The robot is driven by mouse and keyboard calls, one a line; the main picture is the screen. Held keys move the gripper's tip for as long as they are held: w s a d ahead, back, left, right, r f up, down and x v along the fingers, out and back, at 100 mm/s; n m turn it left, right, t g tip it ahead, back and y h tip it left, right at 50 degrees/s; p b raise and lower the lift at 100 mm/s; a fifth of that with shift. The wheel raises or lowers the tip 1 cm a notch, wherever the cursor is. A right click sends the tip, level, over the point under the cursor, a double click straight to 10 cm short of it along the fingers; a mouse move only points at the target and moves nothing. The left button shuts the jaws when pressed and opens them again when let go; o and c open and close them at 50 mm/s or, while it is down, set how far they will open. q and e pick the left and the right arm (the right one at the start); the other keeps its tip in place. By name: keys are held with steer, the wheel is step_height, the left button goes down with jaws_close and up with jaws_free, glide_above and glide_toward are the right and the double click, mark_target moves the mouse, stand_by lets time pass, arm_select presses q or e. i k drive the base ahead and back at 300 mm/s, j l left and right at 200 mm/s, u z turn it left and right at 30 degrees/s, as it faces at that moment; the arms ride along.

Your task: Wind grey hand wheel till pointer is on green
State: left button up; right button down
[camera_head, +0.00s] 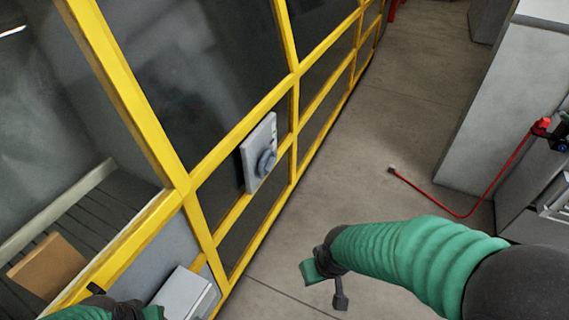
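A round grey wheel or knob (266,161) sits on a light grey panel (254,172) fixed to the yellow frame, a little left of the picture's middle. Small marks show above the wheel, but I cannot make out a pointer or a green zone. My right gripper (325,286) is below and right of the panel, well apart from it, over the floor. Its two fingers are spread with nothing between them. My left gripper (98,292) is at the bottom left edge, partly cut off; its fingers are not clear.
The yellow frame (178,178) with dark panes runs from bottom left to top. A light grey box (186,294) stands beside my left arm. A cardboard box (47,265) lies inside the frame on slats. A red cable (432,203) lies on the floor by the grey cabinet (492,120). The middle floor is clear.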

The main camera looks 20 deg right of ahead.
mark_target(266, 162)
steer(key=z, duration=0.5)
steer(key=i+l+u, duration=0.1)
steer(key=i+l, duration=0.15)
steer(key=i, duration=0.2)
steer(key=i+l+u, duration=0.1)
steer(key=i+l, duration=0.25)
steer(key=i, duration=0.1)
